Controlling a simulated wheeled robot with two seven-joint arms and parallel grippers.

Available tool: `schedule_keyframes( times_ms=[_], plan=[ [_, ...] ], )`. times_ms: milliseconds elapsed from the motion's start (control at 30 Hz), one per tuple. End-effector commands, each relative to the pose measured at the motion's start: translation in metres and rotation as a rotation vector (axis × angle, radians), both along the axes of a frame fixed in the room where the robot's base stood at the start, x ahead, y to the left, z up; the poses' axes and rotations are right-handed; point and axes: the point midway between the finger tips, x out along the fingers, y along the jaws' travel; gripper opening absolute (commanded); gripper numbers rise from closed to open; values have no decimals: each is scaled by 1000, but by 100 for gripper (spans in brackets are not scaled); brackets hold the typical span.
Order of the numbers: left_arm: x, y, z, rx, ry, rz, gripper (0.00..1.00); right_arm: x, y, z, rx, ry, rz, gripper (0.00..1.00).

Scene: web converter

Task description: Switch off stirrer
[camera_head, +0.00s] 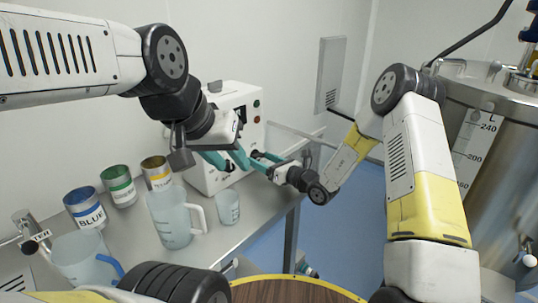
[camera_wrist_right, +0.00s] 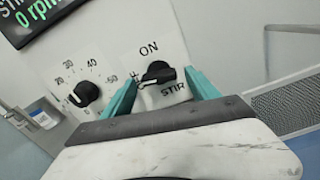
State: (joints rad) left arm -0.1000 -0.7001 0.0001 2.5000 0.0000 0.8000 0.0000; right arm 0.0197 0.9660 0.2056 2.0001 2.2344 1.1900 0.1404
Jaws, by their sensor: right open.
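The stirrer control box (camera_head: 203,183) is a white cabinet standing at the far end of the bench. In the right wrist view its black STIR knob (camera_wrist_right: 158,74) sits below the word ON, its handle lying roughly sideways with a pale mark towards the partly hidden lettering at left. The dark display (camera_wrist_right: 40,18) reads 0 rpm in green. My right gripper (camera_wrist_right: 161,97) is open, with teal fingers on either side of the STIR knob; contact cannot be told. My left gripper (camera_head: 228,162) is in front of the box, its teal fingers apparently apart and empty.
A speed dial (camera_wrist_right: 86,93) is left of the STIR knob. A clear jug (camera_head: 172,218), a small beaker (camera_head: 228,208) and blue, green and yellow labelled cans (camera_head: 118,188) stand on the bench (camera_head: 215,247). A large steel tank (camera_head: 500,105) stands at right.

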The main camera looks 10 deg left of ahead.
Motion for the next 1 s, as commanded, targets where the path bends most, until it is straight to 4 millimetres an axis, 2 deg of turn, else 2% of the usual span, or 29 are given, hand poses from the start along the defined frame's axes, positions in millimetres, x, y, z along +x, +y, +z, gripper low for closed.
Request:
schedule_keyframes(
  times_ms=[67, 367, 733, 1000],
  plan=[
    [0, 0, 0, 0, 0, 0, 36, 0, 0, 0, 0, 0, 0, 65],
    [0, 0, 0, 0, 0, 0, 36, 0, 0, 0, 0, 0, 0, 7],
    [0, 0, 0, 0, 0, 0, 36, 1, -1, 0, -106, -161, 0, 7],
    [0, 0, 0, 0, 0, 0, 36, 1, -1, 0, -114, -173, 0, 7]
  ],
)
